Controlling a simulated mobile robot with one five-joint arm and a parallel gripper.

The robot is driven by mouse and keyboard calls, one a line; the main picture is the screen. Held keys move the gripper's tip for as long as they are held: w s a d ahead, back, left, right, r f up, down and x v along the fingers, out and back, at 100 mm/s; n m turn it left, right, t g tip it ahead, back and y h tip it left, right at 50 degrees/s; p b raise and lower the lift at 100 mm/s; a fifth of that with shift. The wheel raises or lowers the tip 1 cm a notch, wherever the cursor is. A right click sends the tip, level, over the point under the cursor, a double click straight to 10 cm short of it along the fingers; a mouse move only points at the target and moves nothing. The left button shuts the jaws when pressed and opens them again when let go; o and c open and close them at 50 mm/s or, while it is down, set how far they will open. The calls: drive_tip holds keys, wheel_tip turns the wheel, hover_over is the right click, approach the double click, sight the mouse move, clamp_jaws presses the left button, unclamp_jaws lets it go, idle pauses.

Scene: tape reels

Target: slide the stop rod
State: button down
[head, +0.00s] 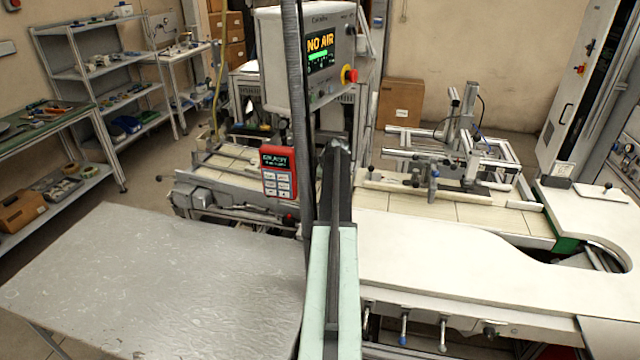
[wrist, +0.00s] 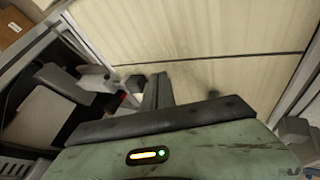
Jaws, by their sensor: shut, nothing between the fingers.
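My gripper (head: 338,146) reaches away from me over the machine bed in the head view, mostly hidden by my own green arm and a dark upright. In the wrist view its dark fingers (wrist: 156,88) are together and empty above the pale slatted bed. A dark knob (wrist: 133,83) shows just left of the fingertips; I cannot tell whether they touch. It may be the end of the stop rod, but its shaft does not show clearly. In the head view I cannot pick out the stop rod with certainty.
A control box (head: 304,60) reading "NO AIR" and a red handheld unit (head: 278,172) stand left of the gripper. A metal table (head: 160,285) lies front left, a white worktop (head: 440,250) right. Metal guides (head: 440,185) stand on the bed (head: 450,208) to the right.

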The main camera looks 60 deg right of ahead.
drive_tip(key=shift+w+d+r, duration=0.1)
drive_tip(key=shift+w+d, duration=0.1)
drive_tip(key=shift+d, duration=0.4)
drive_tip(key=shift+w+d+r, duration=0.1)
drive_tip(key=shift+w+d, duration=0.05)
drive_tip(key=shift+d, duration=0.4)
drive_tip(key=d, duration=0.1)
drive_tip(key=w+d, duration=0.1)
drive_tip(key=d, duration=0.1)
drive_tip(key=shift+d, duration=0.15)
drive_tip(key=shift+r, duration=0.1)
